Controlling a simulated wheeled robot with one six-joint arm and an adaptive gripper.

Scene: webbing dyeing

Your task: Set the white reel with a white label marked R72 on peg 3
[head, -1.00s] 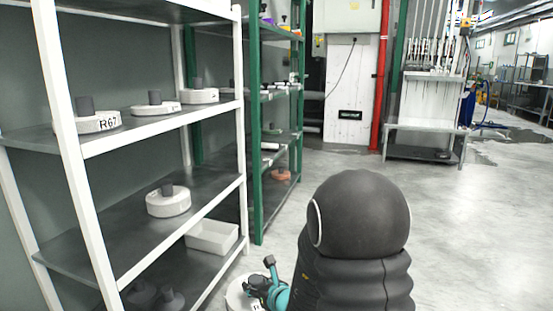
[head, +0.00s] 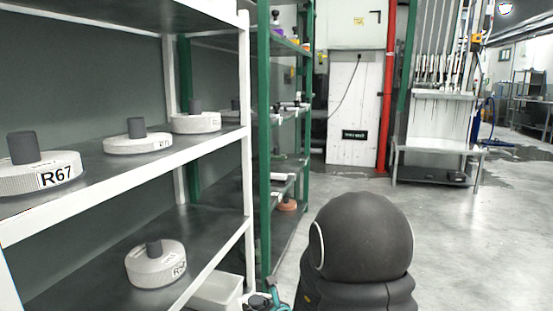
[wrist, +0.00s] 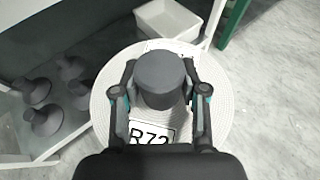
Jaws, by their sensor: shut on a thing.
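The white reel (wrist: 104,105) with a white label reading R72 (wrist: 150,133) fills the middle of the wrist view. My gripper (wrist: 160,88) is shut on the dark grey hub knob at its centre, one finger on each side. In the head view only a bit of my gripper (head: 262,300) shows at the bottom edge, and the held reel is mostly out of view there. The white-framed rack (head: 130,178) stands at the left. No peg number can be read in these frames.
A reel marked R67 (head: 40,178) and two more reels (head: 138,143) (head: 196,123) sit on the middle shelf. Another reel (head: 157,268) is on the shelf below. A white bin (head: 216,291) stands low. Several dark pegged bases (wrist: 45,118) show at left. The floor (head: 450,240) at right is clear.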

